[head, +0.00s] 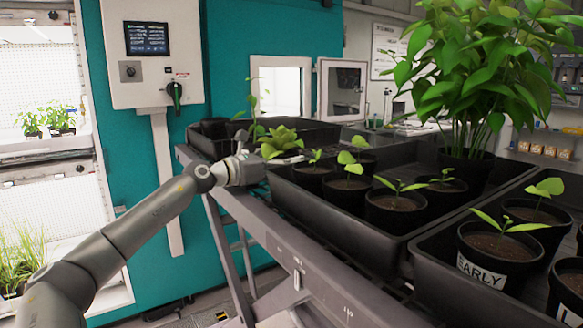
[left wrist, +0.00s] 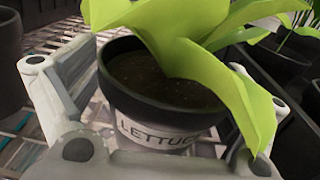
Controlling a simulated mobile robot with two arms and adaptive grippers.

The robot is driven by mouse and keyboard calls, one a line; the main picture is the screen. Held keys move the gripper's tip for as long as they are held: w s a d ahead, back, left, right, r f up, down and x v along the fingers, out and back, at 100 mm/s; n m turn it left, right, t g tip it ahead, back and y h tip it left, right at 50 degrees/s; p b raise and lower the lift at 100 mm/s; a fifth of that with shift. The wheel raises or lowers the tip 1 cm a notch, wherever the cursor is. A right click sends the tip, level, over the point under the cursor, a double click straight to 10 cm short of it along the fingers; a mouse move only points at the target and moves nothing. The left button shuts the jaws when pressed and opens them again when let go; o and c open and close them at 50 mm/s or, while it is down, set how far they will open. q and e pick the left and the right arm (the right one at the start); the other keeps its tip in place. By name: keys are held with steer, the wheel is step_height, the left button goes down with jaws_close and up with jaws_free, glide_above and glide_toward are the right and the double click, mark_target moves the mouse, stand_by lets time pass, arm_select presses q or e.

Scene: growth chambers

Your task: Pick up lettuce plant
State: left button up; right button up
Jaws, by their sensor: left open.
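The lettuce plant is a dark pot with soil, broad light-green leaves and a white label reading "LETTUCE" (left wrist: 152,132). In the left wrist view it stands between the spread fingers of my left gripper (left wrist: 160,92). I cannot tell whether either finger touches the pot. In the head view its leaves (head: 280,141) show just above and beyond my left gripper (head: 278,161), and its pot is hidden by the gripper. My left gripper is open. My right gripper is not in view.
A black tray (head: 330,220) with several potted seedlings lies just right of my left gripper. A nearer tray holds a pot labelled "EARLY" (head: 490,268). A tall leafy plant (head: 470,75) stands at the right. A teal wall with a control box (head: 150,65) is behind my arm.

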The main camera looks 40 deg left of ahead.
arm_select(q)
steer(key=shift+s+r, duration=0.1)
steer(key=shift+r, duration=0.05)
steer(key=shift+s+r, duration=0.2)
steer(key=shift+s, duration=0.25)
steer(key=shift+c, duration=0.8)
steer(key=shift+s+r, duration=0.15)
steer(key=shift+s, duration=0.2)
steer(key=shift+c, duration=1.3)
steer(key=shift+a, duration=0.1)
steer(key=shift+c, duration=1.2)
steer(key=shift+w, duration=0.15)
steer(key=shift+c, duration=1.1)
steer(key=shift+w+f, duration=0.1)
steer(key=shift+f, duration=0.1)
steer(key=shift+c, duration=1.1)
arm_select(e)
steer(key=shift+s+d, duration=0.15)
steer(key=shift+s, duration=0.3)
arm_select(q)
steer(key=shift+r, duration=0.1)
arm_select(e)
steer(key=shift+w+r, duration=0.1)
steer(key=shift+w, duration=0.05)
